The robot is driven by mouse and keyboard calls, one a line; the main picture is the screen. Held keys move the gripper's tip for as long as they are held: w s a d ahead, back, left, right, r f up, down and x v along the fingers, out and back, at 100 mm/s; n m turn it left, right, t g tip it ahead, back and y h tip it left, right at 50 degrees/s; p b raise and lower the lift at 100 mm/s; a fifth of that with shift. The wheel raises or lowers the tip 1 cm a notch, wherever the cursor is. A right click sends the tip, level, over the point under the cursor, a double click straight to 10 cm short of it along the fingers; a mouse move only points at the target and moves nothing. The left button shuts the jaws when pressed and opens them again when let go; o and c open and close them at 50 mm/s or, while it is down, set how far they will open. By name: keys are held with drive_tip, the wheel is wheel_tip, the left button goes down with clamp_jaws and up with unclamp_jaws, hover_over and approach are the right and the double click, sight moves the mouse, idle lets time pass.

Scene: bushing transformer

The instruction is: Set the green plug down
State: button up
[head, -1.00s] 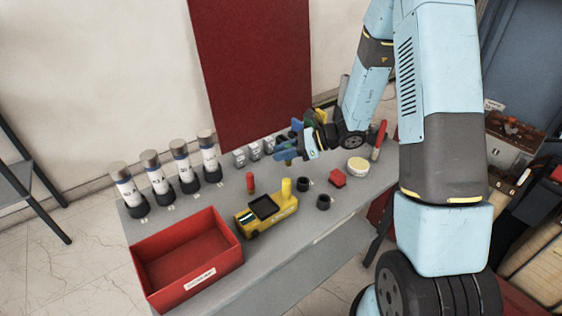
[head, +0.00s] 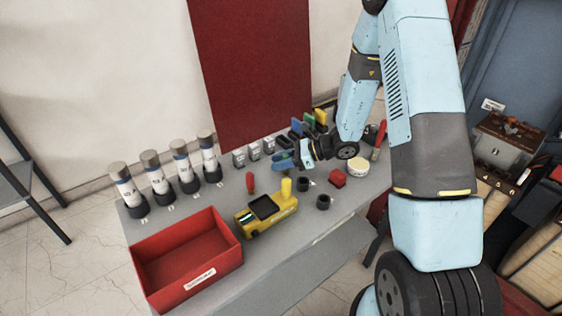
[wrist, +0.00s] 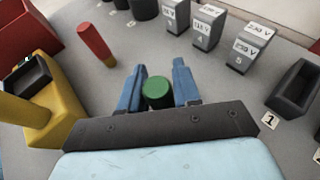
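The green plug (wrist: 157,93) shows its round top in the wrist view. It sits between the two blue fingers of my gripper (wrist: 158,80), which bear on it from both sides, so the gripper looks shut on it. In the head view my gripper (head: 283,161) is low over the grey table (head: 228,196), behind the yellow device. The plug's lower end is hidden in the wrist view, so I cannot tell whether it touches the table.
A red-handled tool (wrist: 97,44) stands left of my fingers, beside the yellow device (head: 266,213). Labelled grey blocks (wrist: 205,27) stand ahead. A black holder (wrist: 294,88) marked 1 is at right. A red bin (head: 187,262) is at the table's left. Bare table lies around the fingers.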

drive_tip(key=o, duration=0.4)
drive_tip(key=shift+c, duration=0.2)
drive_tip(key=shift+r, duration=0.1)
drive_tip(key=w+v, duration=0.1)
drive_tip(key=v, duration=1.1)
drive_tip(key=shift+s, duration=0.45)
drive_tip(key=s+r+n+g+h, duration=0.2)
drive_tip(key=s+r+n+h, duration=0.3)
drive_tip(key=s+r+n, duration=0.8)
drive_tip(key=s+d+r+n+t+h, duration=0.6)
drive_tip(key=s+d+r+h, duration=0.2)
drive_tip(key=s+r, duration=0.3)
drive_tip(key=shift+s+d+r, duration=0.4)
drive_tip(key=shift+d+r, duration=0.05)
drive_tip(key=shift+r, duration=1.25)
